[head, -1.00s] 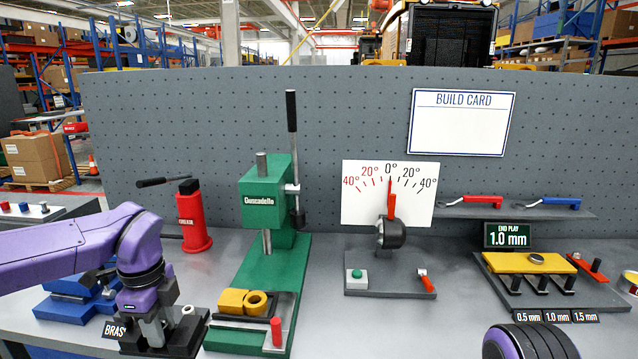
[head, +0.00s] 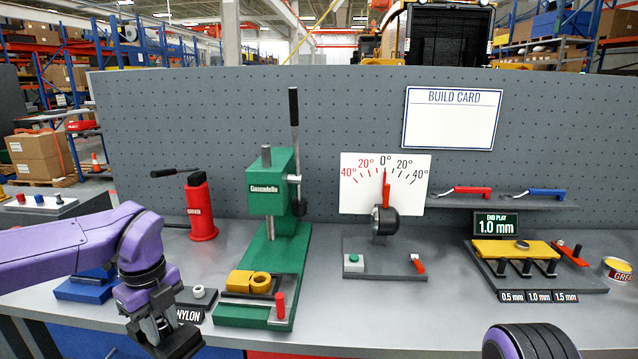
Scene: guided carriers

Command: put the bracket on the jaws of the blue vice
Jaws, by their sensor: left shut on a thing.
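My left gripper (head: 168,342) is at the lower left of the head view, over the front edge of the bench. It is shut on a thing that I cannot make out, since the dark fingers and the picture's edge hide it. The blue vice (head: 82,290) stands on the bench to the left, partly hidden behind my purple arm; I cannot see its jaws clearly. A yellow bracket-like part (head: 240,281) with a ring lies on the base of the green press (head: 262,312). I cannot tell whether it is the task's bracket. My right gripper is not in view.
A dark tray with a NYLON label (head: 189,315) and a white bush (head: 198,292) sits beside the gripper. The middle front is clear.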

